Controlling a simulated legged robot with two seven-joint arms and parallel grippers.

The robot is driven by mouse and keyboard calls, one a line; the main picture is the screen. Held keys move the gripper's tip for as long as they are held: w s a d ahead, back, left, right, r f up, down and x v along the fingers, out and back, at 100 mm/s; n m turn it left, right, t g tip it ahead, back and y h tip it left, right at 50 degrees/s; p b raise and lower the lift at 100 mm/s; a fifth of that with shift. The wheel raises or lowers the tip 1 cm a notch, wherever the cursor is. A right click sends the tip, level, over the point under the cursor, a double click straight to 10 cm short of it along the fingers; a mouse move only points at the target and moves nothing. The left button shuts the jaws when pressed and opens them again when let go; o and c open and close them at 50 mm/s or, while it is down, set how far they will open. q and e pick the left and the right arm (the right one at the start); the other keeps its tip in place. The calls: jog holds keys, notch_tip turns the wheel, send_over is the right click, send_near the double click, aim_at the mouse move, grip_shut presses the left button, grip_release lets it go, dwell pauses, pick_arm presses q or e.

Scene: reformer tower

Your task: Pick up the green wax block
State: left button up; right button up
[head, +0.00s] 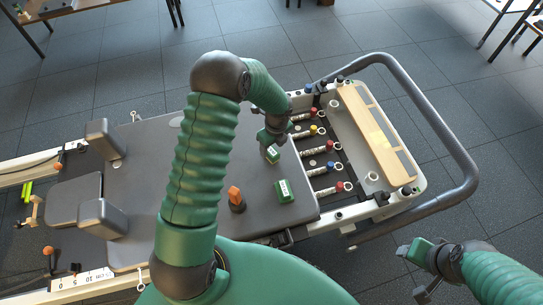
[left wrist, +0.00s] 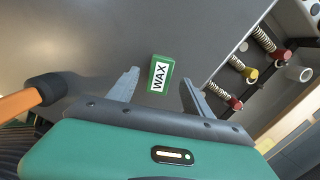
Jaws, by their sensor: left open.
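An orange piece on a dark base (head: 236,196) stands left of the block; its orange part (left wrist: 18,103) shows in the left wrist view. Springs with coloured ends (head: 325,168) lie right of the carriage, before a wooden footplate (head: 372,135) and a curved grey bar (head: 440,125).

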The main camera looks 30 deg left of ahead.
aim_at(271, 151)
pick_arm(q)
jog(key=f, duration=0.2)
jog(key=f+b, duration=0.1)
jog(key=f, duration=0.1)
jog(key=shift+w+a, duration=0.1)
jog(key=shift+a, duration=0.1)
jog(key=shift+r, duration=0.1)
jog(key=shift+c, duration=0.2)
grip_shut()
